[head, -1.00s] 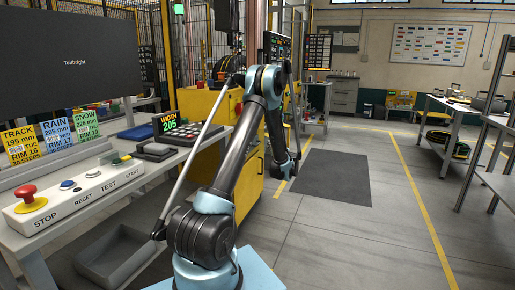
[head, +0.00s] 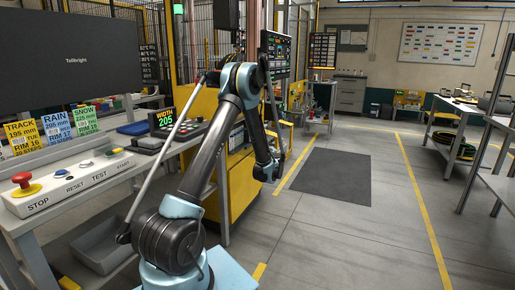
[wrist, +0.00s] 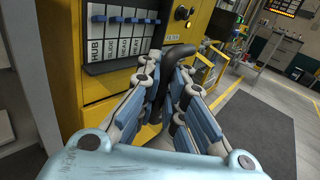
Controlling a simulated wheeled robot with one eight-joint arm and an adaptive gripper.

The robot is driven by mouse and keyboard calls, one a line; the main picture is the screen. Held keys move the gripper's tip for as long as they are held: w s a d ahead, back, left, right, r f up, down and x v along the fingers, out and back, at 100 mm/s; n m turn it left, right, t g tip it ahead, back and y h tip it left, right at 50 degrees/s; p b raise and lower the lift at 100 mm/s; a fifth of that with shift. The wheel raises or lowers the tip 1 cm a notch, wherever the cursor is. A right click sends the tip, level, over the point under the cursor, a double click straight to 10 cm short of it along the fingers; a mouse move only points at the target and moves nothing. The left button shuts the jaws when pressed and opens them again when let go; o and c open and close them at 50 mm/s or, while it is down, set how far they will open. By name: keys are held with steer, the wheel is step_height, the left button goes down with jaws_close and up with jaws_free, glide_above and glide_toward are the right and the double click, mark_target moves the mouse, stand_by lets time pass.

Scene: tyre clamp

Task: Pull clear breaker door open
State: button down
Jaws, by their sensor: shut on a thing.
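The yellow cabinet (wrist: 90,118) fills the left of the wrist view. Its breaker panel (wrist: 122,22) has a row of blue switches over white labels, one reading HUB. The clear door itself is hard to make out. A dark curved handle (wrist: 179,51) stands between the fingertips of my gripper (wrist: 168,69), which is shut on it. In the head view the cabinet (head: 238,190) stands behind my arm, and my gripper (head: 267,171) is at its right side. The handle is not clear there.
A bench with a button box (head: 70,180) stands at the left, with a grey bin (head: 98,245) below it. A dark floor mat (head: 330,176) and open floor lie right of the cabinet. Shelving (head: 490,170) stands at the far right.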

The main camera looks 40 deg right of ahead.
steer(key=shift+s+d, duration=0.15)
steer(key=c, duration=1.7)
jaws_free()
steer(key=shift+s, duration=0.1)
steer(key=v, duration=1.1)
steer(key=shift+s+a, duration=0.25)
steer(key=shift+s, duration=0.1)
steer(key=shift+f, duration=0.1)
